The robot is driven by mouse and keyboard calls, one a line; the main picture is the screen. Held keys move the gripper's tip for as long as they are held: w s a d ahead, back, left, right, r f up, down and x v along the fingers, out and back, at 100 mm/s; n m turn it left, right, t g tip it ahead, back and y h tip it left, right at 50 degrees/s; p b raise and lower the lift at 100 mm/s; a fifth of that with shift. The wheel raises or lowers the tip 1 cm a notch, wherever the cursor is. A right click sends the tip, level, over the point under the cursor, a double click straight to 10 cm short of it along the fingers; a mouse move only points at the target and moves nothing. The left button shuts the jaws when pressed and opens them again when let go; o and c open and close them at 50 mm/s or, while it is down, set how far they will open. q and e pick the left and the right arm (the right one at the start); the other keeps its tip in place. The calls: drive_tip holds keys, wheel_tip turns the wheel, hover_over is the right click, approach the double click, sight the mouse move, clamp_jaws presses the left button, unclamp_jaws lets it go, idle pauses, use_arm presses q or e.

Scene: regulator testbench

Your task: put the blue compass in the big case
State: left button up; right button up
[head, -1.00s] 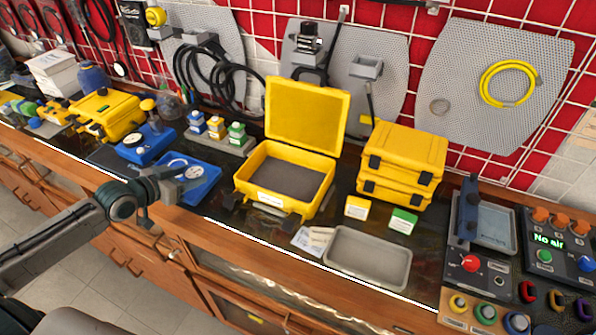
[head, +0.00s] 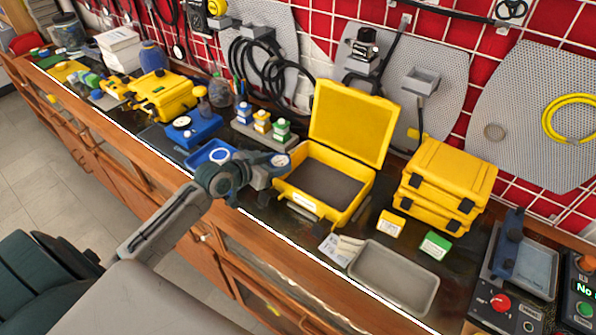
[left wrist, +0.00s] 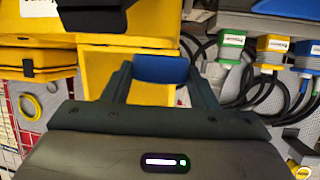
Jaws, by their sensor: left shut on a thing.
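My left gripper (head: 279,168) is shut on the blue compass (head: 282,160), held at the left edge of the open big yellow case (head: 365,197). In the left wrist view the compass (left wrist: 160,68) shows as a blue piece between the two fingers, with yellow case surfaces behind it. The gripper hides most of the compass in the head view. The case stands with its lid up and its dark grey inside looks empty. My right gripper is not in view.
A blue tray (head: 203,165) with a white round dial lies left of the gripper. Small bottles (head: 262,122) stand behind it. Two closed yellow cases (head: 448,180) are stacked to the right. A grey tray (head: 395,280) lies near the bench's front edge.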

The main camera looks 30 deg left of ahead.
use_arm(q)
drive_tip(key=d, duration=0.1)
drive_tip(key=w+d+p, duration=0.1)
drive_tip(key=d, duration=0.1)
drive_tip(key=w+d, duration=0.1)
drive_tip(key=shift+d+p, duration=0.3)
drive_tip(key=shift+p, duration=0.05)
drive_tip(key=shift+w+d+f, duration=0.15)
drive_tip(key=shift+w+d, duration=0.05)
drive_tip(key=shift+d, duration=0.2)
drive_tip(key=shift+w+d+p, duration=0.1)
drive_tip(key=shift+d+p, duration=0.15)
drive_tip(key=shift+p, duration=0.1)
wheel_tip(320, 180, down, 4)
drive_tip(key=shift+a+r+p, duration=0.1)
drive_tip(key=shift+r+p, duration=0.15)
drive_tip(key=shift+p, duration=0.35)
drive_tip(key=shift+f, duration=0.1)
